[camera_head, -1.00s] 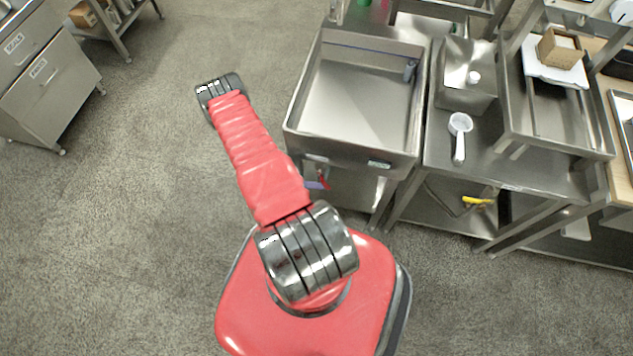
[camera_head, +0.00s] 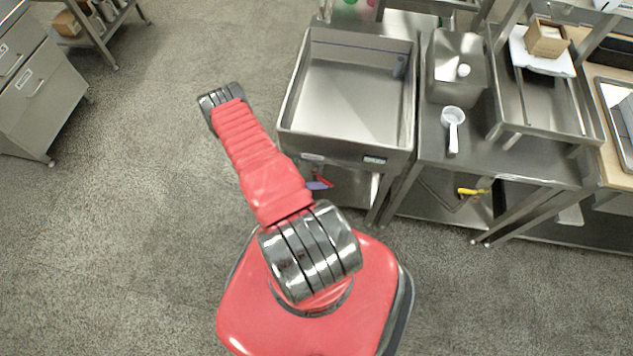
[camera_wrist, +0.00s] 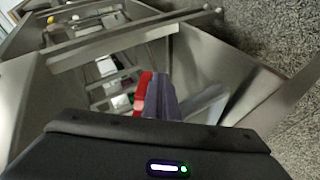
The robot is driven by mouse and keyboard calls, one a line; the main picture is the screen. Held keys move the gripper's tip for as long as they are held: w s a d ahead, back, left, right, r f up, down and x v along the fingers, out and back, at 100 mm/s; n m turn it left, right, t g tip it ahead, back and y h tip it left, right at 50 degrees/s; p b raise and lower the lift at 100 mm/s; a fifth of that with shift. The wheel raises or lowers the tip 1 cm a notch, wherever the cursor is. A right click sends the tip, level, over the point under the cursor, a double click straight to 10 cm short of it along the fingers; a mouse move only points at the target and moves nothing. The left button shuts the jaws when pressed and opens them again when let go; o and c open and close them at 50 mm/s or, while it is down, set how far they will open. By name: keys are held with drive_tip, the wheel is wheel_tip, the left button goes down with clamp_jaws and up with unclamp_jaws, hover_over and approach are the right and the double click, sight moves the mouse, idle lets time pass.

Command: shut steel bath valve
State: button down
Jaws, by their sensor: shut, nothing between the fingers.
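The steel bath (camera_head: 345,148) is an open rectangular basin right of my arm in the head view. I cannot make out the valve for sure in either view. My gripper (camera_head: 321,182) shows as a red and a purple finger just below the bath's front left, partly behind my arm. In the wrist view my gripper (camera_wrist: 153,84) has its fingers together, with nothing between them. They point at steel panels and framing; contact cannot be told.
A steel table right of the bath holds a steel container (camera_head: 458,92) and a white scoop (camera_head: 453,125). A yellow-handled item (camera_head: 472,191) lies on its lower shelf. A drawer cabinet (camera_head: 35,95) stands far left. The floor (camera_head: 130,230) left of my arm is clear.

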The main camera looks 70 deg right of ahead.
drive_tip(key=shift+s+d+r, duration=0.15)
drive_tip(key=shift+s+r, duration=0.2)
drive_tip(key=shift+s, duration=0.3)
idle(1.1)
drive_tip(key=shift+w, duration=0.1)
